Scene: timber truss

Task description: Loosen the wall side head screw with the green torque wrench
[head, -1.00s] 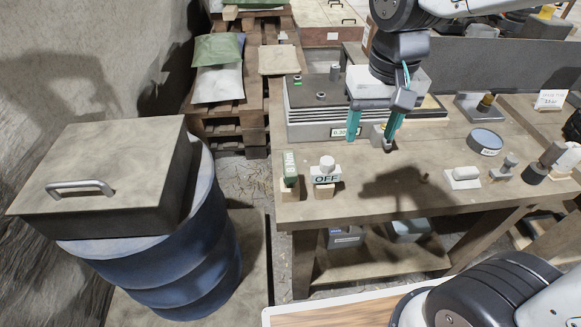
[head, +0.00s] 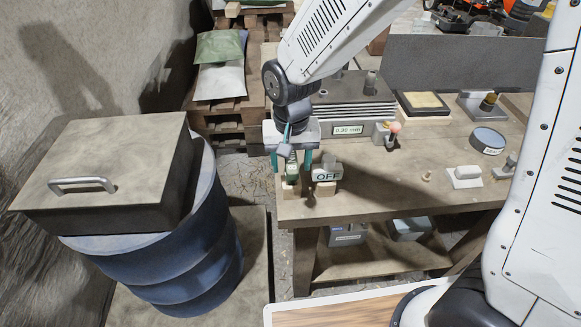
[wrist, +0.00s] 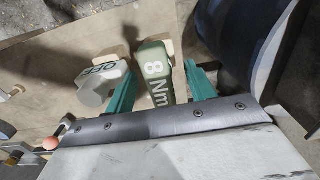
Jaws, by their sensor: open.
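The green torque wrench, marked 8 Nm (wrist: 155,72), stands in a wooden holder at the bench's left front corner; in the head view its green body (head: 292,172) is partly covered by my gripper. My gripper (head: 291,160) is open, with its teal fingers on either side of the wrench. In the wrist view the wrench lies between the two fingers with gaps visible. The grey ribbed fixture (head: 345,100) stands behind, with a display reading 0.30 mm (head: 348,129). A grey cylinder (head: 371,82) stands on its top. I cannot tell the wall side head screw; my arm hides part of the fixture.
A grey OFF block (head: 327,173) stands close to the right of the wrench, also seen in the wrist view (wrist: 97,82). A red-tipped piece (head: 394,128) is at the fixture's right front. A blue barrel (head: 205,255) stands left of the bench. The bench's middle front is mostly clear.

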